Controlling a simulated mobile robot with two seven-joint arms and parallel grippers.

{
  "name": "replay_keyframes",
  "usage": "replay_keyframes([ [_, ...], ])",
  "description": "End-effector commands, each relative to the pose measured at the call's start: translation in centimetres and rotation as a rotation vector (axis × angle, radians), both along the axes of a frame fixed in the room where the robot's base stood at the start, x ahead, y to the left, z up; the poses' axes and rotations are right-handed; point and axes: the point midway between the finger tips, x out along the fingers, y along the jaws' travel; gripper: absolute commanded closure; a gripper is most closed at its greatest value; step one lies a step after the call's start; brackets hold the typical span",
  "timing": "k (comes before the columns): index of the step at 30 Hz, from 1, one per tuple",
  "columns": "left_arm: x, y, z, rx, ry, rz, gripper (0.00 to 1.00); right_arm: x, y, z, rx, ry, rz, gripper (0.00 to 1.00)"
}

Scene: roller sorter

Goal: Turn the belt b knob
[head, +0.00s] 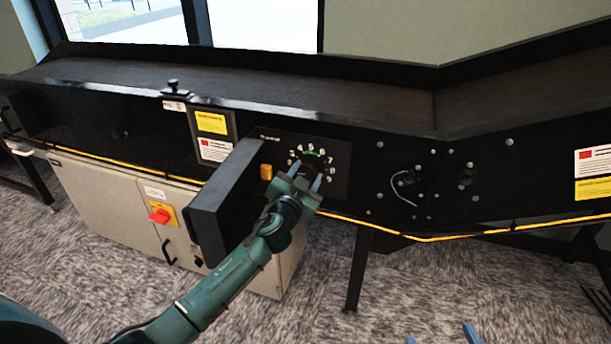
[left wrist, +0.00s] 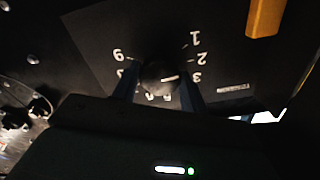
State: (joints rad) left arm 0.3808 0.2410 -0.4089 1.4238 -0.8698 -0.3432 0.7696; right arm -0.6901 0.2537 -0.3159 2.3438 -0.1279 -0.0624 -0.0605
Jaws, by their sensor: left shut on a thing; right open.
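The belt b knob (left wrist: 158,75) is a dark round knob with a white mark, on a black dial panel with a ring of white numbers (head: 336,160). In the left wrist view the numbers are upside down, and the white mark points roughly toward the 3. My left gripper (head: 306,183) is shut on the knob, with a finger on each side of it (left wrist: 158,90). In the head view my gripper hides the knob. My right gripper (head: 441,338) shows only its blue fingertips at the bottom edge, apart and empty.
A black box (head: 225,210) sticks out just left of the dial, close to my left arm. A yellow block (head: 266,172) sits beside the dial. A red switch (head: 159,215) is on the cabinet (head: 110,195). The conveyor (head: 300,100) runs above.

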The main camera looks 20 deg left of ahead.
Motion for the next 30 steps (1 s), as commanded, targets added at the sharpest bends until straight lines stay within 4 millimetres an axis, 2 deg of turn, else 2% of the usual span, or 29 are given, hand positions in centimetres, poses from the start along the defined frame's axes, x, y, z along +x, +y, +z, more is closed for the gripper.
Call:
replay_keyframes([
  [1, -0.01, -0.01, -0.02, 0.0, 0.0, 0.0, 0.66, 0.01, 0.01, -0.02, 0.0, 0.001, 0.0, 0.33],
  [6, -0.02, -0.01, -0.03, 0.0, 0.0, 0.0, 0.8, 0.0, 0.01, -0.06, -0.001, 0.002, 0.001, 0.33],
  [17, -0.03, -0.01, -0.02, 0.064, -0.002, -0.001, 0.8, -0.01, 0.0, -0.07, -0.002, 0.007, 0.0, 0.33],
  [30, -0.05, -0.02, -0.01, 0.413, -0.014, -0.001, 0.8, -0.21, -0.13, -0.22, -0.004, 0.041, -0.004, 0.33],
])
